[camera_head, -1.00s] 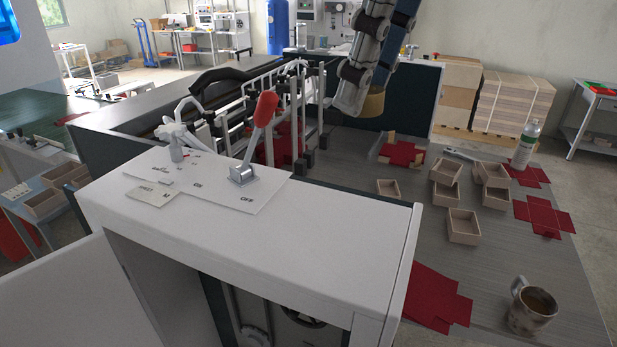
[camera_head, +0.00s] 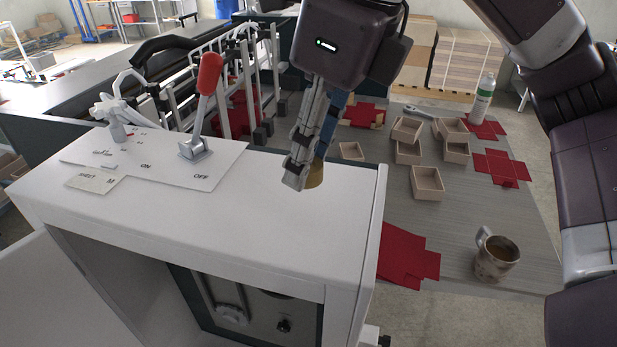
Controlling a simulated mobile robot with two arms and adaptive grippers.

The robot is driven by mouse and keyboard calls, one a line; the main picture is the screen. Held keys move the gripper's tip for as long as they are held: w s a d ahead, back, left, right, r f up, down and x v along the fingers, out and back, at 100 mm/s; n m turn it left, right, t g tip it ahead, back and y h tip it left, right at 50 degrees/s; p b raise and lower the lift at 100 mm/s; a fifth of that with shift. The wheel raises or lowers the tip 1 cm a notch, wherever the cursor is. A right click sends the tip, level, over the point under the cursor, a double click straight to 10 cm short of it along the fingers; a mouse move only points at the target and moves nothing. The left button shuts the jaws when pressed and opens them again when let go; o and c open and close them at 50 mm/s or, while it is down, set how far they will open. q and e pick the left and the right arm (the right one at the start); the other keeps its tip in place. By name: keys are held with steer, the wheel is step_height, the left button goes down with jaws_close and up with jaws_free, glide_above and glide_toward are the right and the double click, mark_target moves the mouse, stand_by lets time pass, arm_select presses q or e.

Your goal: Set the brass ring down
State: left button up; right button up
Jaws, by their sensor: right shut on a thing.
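The brass ring (camera_head: 316,176) is a dull gold band, partly hidden behind the fingers of my right gripper (camera_head: 306,174). The right gripper is shut on it and points down over the right part of the white machine housing's top (camera_head: 262,226). I cannot tell whether the ring touches the surface. My left gripper does not show.
A red-handled lever (camera_head: 207,88) stands on the housing between ON and OFF marks. The grey table (camera_head: 455,215) at right holds several small wooden boxes (camera_head: 427,182), red cut sheets (camera_head: 405,257), a mug (camera_head: 495,256) and a bottle (camera_head: 483,98). The housing's top front is clear.

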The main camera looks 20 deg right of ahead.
mark_target(308, 185)
steer(key=shift+s+f, duration=0.2)
steer(key=shift+f, duration=0.1)
steer(key=x, duration=0.3)
steer(key=shift+d+f+p, duration=0.3)
steer(key=shift+p, duration=0.05)
steer(key=shift+s, duration=0.15)
steer(key=o, duration=0.8)
steer(key=shift+s+f, duration=0.1)
steer(key=shift+c, duration=0.2)
steer(key=o, duration=0.5)
